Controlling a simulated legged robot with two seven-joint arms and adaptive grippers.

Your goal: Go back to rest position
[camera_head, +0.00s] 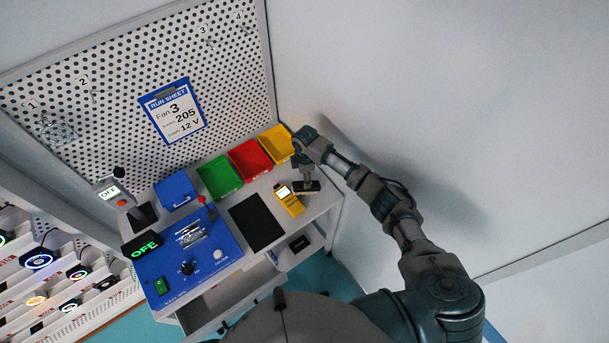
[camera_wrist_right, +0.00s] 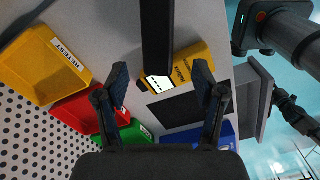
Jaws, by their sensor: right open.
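My right gripper (camera_head: 307,183) is over the right end of the workbench, beside a yellow handheld meter (camera_head: 288,199) with a lit display. In the right wrist view the two fingers of the gripper (camera_wrist_right: 161,76) are spread apart. The yellow meter (camera_wrist_right: 185,68) lies on the bench beyond the fingertips, partly behind a dark upright bar (camera_wrist_right: 157,35). I cannot tell what this bar is. I see nothing held between the fingers. My left gripper is in neither view.
Green (camera_head: 219,178), red (camera_head: 250,161) and yellow (camera_head: 276,146) bins line the bench's back. A black mat (camera_head: 257,222) and blue tester panel (camera_head: 190,257) lie left of the meter. A pegboard (camera_head: 150,80) stands behind; a bare wall (camera_head: 430,100) is right.

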